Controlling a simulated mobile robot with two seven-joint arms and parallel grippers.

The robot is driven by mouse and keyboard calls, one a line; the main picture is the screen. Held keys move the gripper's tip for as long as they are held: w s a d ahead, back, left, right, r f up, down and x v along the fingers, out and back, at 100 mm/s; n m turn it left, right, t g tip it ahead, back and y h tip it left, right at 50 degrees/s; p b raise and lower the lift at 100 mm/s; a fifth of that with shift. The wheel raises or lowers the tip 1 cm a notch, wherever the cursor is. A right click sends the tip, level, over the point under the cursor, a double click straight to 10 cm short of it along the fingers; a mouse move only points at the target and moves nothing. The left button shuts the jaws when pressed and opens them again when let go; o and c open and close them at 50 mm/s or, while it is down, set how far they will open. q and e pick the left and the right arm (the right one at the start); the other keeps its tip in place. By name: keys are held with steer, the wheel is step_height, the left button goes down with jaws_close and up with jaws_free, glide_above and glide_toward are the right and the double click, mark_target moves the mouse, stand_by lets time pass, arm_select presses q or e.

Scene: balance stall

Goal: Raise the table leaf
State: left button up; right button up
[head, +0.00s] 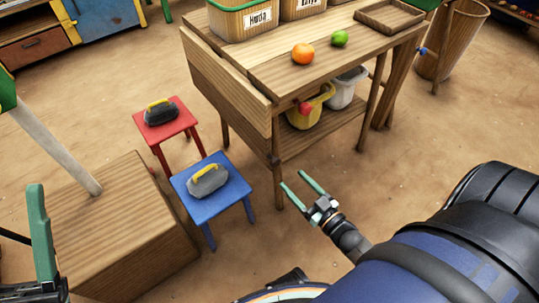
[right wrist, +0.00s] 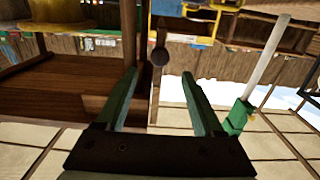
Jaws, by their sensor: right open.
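The wooden table (head: 335,65) has a leaf (head: 225,82) along its left side. The leaf hangs down at a steep slant. My right gripper (head: 293,180) is open and empty, in front of that leg, apart from the leaf. In the right wrist view a dark round knob (right wrist: 160,57) shows beyond the open fingertips (right wrist: 160,75). My left gripper (head: 42,235) is partly cut off at the lower left edge, so its opening is unclear.
A blue stool (head: 213,205) and a red stool (head: 165,140) stand left of the table, each bearing a grey weight with a yellow handle. A wooden box (head: 120,225) is further left. An orange (head: 303,54) and a lime (head: 340,38) lie on the tabletop.

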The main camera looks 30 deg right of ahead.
mark_target(269, 156)
steer(key=w+b, duration=0.1)
steer(key=w, duration=0.2)
steer(key=w+b, duration=0.1)
steer(key=w, duration=0.3)
steer(key=w+b, duration=0.1)
steer(key=w, duration=0.3)
steer(key=shift+w+a+f, duration=0.15)
steer(key=shift+a+f, duration=0.1)
steer(key=shift+a, duration=0.15)
arm_select(q)
steer(key=shift+s+d+f+h, duration=0.1)
steer(key=shift+f+h, duration=0.05)
steer(key=shift+f, duration=0.7)
steer(key=shift+s+d+f+h, duration=0.1)
steer(key=shift+f+h, duration=0.05)
steer(key=shift+f, duration=0.7)
arm_select(e)
steer(key=shift+w, duration=0.6)
steer(key=shift+c, duration=0.3)
jaws_close()
